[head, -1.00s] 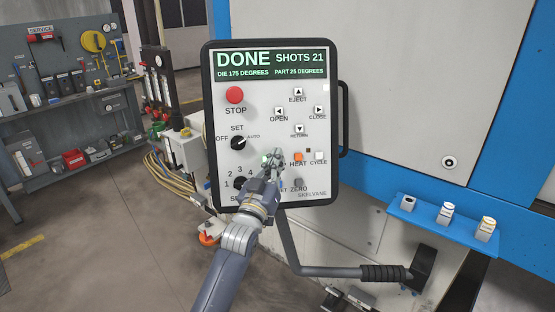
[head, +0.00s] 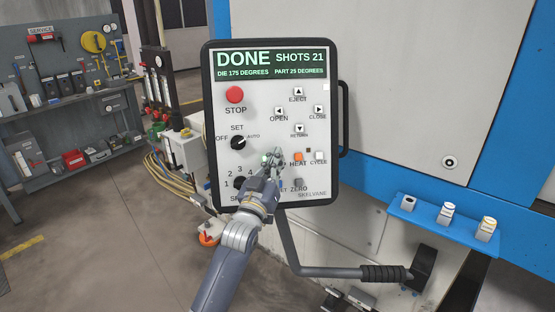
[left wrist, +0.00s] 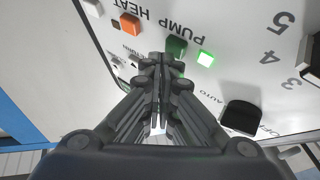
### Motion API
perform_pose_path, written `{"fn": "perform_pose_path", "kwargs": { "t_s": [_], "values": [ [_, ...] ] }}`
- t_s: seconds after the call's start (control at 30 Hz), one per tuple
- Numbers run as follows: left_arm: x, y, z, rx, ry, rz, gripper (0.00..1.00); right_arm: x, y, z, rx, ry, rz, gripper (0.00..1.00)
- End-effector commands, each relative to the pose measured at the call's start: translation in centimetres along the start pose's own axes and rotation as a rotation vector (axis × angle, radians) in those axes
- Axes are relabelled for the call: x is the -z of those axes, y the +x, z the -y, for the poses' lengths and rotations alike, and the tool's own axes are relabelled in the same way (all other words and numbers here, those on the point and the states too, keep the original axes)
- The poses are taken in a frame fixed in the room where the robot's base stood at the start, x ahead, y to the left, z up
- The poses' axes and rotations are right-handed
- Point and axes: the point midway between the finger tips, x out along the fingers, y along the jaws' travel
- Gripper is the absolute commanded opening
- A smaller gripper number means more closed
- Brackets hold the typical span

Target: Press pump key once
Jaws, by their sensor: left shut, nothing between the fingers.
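The control panel (head: 215,120) faces me, its screen (head: 270,65) reading DONE, SHOTS 21, die 175 and part 25 degrees. In the left wrist view the green pump key (left wrist: 176,46) sits beside the word PUMP, with a lit green lamp (left wrist: 206,59) next to it. My left gripper (left wrist: 160,62) is shut and empty, its fingertips at the near edge of the pump key; I cannot tell if they touch it. In the head view the left gripper (head: 271,156) covers the pump key and its label. My right gripper is not in view.
The orange heat key (head: 298,157) and white cycle key (head: 319,156) lie close to the right. The red stop button (head: 235,95) and mode knob (head: 239,142) are to the left. A blue shelf (head: 402,216) with small cups stands at the right.

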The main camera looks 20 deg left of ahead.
Motion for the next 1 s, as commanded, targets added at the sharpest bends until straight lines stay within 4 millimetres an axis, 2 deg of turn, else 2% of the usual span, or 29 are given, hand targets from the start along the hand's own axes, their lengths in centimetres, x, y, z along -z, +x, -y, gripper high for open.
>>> {"fn": "perform_pose_path", "kwargs": {
  "t_s": [1.0],
  "values": [
    [-0.2,0.38,0.25,0.0,0.0,0.001,0.0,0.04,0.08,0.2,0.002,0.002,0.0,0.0]
  ]
}}
